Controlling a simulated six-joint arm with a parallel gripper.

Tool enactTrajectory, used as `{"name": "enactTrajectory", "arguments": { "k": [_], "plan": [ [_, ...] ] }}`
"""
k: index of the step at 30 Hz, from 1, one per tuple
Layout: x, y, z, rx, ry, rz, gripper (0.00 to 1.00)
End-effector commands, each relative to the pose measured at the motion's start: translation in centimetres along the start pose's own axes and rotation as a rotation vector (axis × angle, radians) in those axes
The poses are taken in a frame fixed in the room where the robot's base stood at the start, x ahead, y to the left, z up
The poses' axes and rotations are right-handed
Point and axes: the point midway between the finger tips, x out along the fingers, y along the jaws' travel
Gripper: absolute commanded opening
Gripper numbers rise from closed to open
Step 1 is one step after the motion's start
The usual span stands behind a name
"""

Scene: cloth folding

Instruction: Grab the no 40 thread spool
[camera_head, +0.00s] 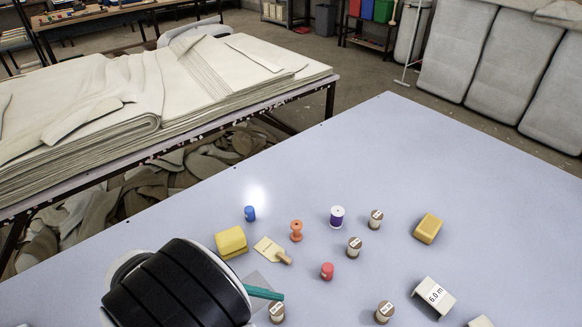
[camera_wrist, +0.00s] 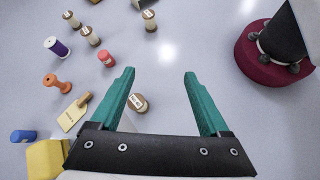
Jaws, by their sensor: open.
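Several brown thread spools with white labelled tops stand on the pale table. In the head view they are a back spool (camera_head: 376,219), a middle spool (camera_head: 355,247), a front-right spool (camera_head: 385,312) and one by my gripper (camera_head: 277,312). The wrist view shows the same back (camera_wrist: 72,19), middle (camera_wrist: 90,36), front-right (camera_wrist: 150,20) and near (camera_wrist: 138,103) spools. The labels are too small to read, so I cannot tell which is no 40. My gripper (camera_wrist: 159,72) is open and empty, its teal fingers apart. The near spool appears between them, close to the left finger.
Nearby stand a purple spool (camera_head: 337,217), an orange spool (camera_head: 296,230), a red item (camera_head: 327,271), a blue item (camera_head: 250,213), a yellow block (camera_head: 231,242) and a wooden-handled scraper (camera_head: 272,250). Right are another yellow block (camera_head: 428,228) and a "6.0 m" block (camera_head: 434,298). The far right table is clear.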

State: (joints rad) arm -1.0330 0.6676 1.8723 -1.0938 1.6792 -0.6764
Motion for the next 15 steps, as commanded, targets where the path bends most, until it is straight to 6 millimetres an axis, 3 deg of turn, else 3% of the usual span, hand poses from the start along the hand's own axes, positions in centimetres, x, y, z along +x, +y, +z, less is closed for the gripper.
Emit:
{"name": "enactTrajectory", "arguments": {
  "k": [1, 3, 6, 10, 15],
  "plan": [
    [-0.8, -0.6, -3.3, -0.147, -0.059, 0.126, 0.79],
    [-1.8, -1.2, -6.8, -0.305, -0.127, 0.273, 0.79],
    [-2.5, -2.1, -9.7, -0.428, -0.188, 0.395, 0.79],
    [-1.3, -1.7, -10.3, -0.466, -0.211, 0.432, 0.79],
    [3.2, 0.6, -9.8, -0.464, -0.211, 0.427, 0.79]
  ]
}}
